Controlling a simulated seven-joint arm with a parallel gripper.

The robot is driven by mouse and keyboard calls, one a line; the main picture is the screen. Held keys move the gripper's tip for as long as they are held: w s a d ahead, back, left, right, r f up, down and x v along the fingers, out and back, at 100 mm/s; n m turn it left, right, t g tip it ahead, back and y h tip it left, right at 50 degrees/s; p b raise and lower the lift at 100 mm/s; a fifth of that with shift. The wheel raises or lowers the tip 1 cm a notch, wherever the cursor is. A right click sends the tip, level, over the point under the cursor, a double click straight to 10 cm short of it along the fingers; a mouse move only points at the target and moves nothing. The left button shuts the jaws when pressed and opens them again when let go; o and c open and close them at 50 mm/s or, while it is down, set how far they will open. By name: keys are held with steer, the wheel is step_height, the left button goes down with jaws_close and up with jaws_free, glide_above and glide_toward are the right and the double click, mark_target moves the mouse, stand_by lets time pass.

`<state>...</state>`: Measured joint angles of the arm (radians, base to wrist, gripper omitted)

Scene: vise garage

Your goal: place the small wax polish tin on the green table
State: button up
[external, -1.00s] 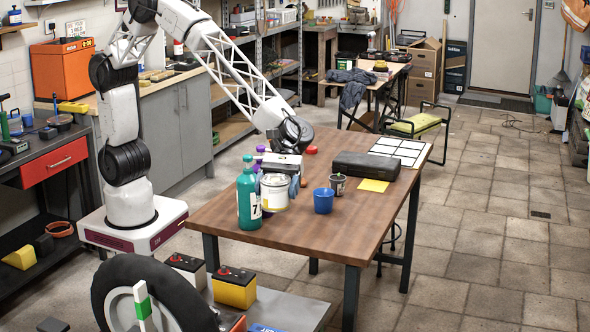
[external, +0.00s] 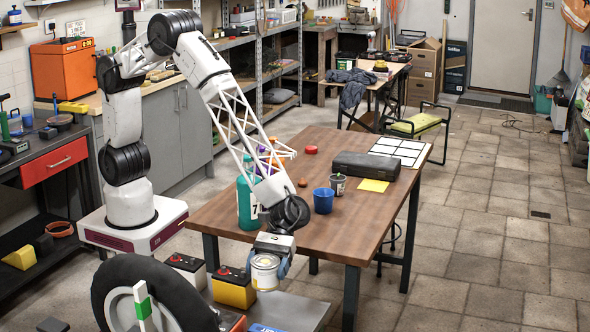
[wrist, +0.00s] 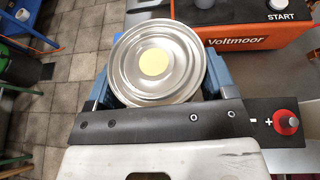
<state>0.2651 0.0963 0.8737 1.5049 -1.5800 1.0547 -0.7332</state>
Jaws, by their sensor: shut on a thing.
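My gripper (external: 268,250) is shut on a round metal tin (external: 265,274) with a pale label. It holds the tin upright in front of the wooden table's near left edge, low over the grey cart. In the wrist view the tin's silver end with a yellow centre (wrist: 154,63) sits between blue fingers of my gripper (wrist: 158,75). The label cannot be read. A low seat or table with a green top (external: 415,123) stands behind the wooden table at the right.
The wooden table (external: 345,238) holds a teal bottle (external: 246,203), blue cup (external: 323,200), small pot (external: 338,184), black case (external: 366,165) and red disc (external: 311,150). Below, the grey cart (external: 300,309) carries batteries (external: 233,289) and an orange Voltmoor unit (wrist: 250,32). A tyre (external: 150,293) stands at left.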

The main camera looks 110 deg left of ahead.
steer(key=shift+f, duration=0.65)
steer(key=shift+f, duration=3.15)
steer(key=shift+f, duration=0.1)
steer(key=shift+f, duration=1.75)
steer(key=shift+f, duration=0.15)
steer(key=o, duration=0.8)
steer(key=shift+o, duration=0.2)
steer(key=v, duration=1.2)
